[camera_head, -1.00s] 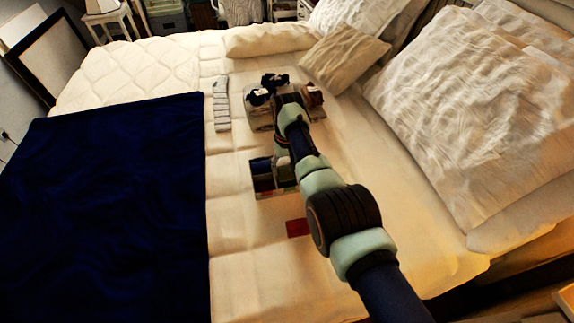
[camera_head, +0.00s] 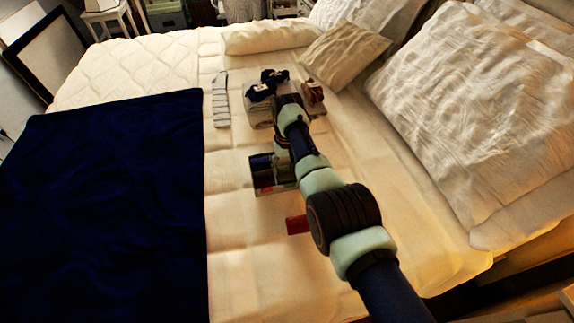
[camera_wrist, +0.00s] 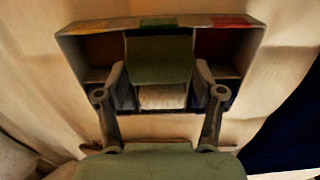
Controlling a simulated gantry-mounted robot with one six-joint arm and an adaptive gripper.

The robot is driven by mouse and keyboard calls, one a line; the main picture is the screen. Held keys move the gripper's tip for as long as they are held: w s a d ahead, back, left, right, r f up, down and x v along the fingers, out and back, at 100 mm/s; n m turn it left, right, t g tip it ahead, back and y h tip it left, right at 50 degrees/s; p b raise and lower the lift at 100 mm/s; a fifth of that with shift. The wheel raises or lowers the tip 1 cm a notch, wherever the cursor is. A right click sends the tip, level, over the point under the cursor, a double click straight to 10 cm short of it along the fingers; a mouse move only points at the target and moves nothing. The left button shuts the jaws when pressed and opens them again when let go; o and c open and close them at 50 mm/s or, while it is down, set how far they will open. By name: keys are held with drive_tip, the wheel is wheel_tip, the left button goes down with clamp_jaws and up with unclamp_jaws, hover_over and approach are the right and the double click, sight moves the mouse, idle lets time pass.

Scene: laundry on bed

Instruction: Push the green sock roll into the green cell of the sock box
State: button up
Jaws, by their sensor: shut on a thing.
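The green sock roll (camera_wrist: 160,62) is between the fingers of my gripper (camera_wrist: 158,80) in the wrist view. My gripper is shut on it. The roll is at the middle cell of the sock box (camera_wrist: 88,28), beside the green mark (camera_wrist: 158,21) on the rim. I cannot tell how deep it sits. A pale patch (camera_wrist: 162,97) shows below the roll. The side cells look dark, the one at the right reddish. In the head view the sock box (camera_head: 272,189) stands on the bed, partly hidden by my arm; a dark blue patch (camera_head: 260,164) shows in it.
A red item (camera_head: 297,225) lies in front of the box, partly behind my arm. Dark and brown rolls (camera_head: 266,85) sit on a grey stack behind. A grey striped sock (camera_head: 221,100) lies left of it. A navy blanket (camera_head: 105,205) covers the left; pillows (camera_head: 470,110) lie right.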

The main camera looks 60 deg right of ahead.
drive_tip(key=shift+f+b, duration=0.85)
drive_tip(key=shift+f, duration=0.25)
drive_tip(key=shift+r, duration=0.15)
idle(0.3)
drive_tip(key=o, duration=1)
wheel_tip(320, 180, up, 12)
idle(0.8)
